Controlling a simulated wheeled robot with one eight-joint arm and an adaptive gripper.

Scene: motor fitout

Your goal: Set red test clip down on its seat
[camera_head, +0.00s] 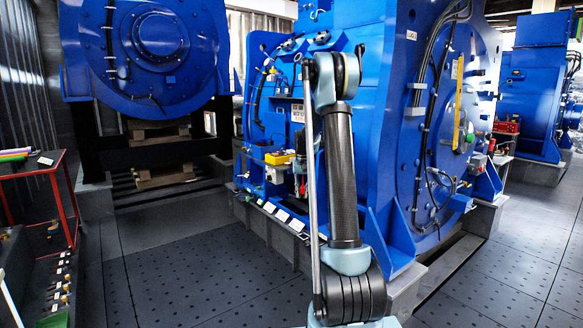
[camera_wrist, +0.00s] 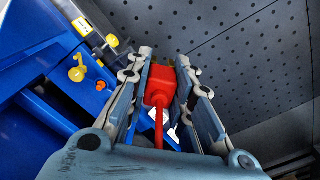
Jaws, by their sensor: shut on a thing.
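In the wrist view my gripper (camera_wrist: 168,70) is closed around the red test clip (camera_wrist: 160,85). The clip is a red block with a thin red stem pointing back towards the camera, between the two blue-grey fingers. Something yellowish shows just beyond the block, partly hidden. Small white tags show behind and below the clip, partly covered by the fingers. I cannot pick out the clip's seat for certain. In the head view my gripper and the clip are hidden behind my own arm, in front of the blue motor housing (camera_head: 385,150).
A yellow fitting (camera_wrist: 77,74) and an orange knob (camera_wrist: 100,85) sit on the blue structure left of the fingers. Perforated floor (camera_wrist: 230,40) lies beyond. In the head view, a red-framed rack (camera_head: 68,200) stands left, and open floor (camera_head: 200,270) lies before the motor.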

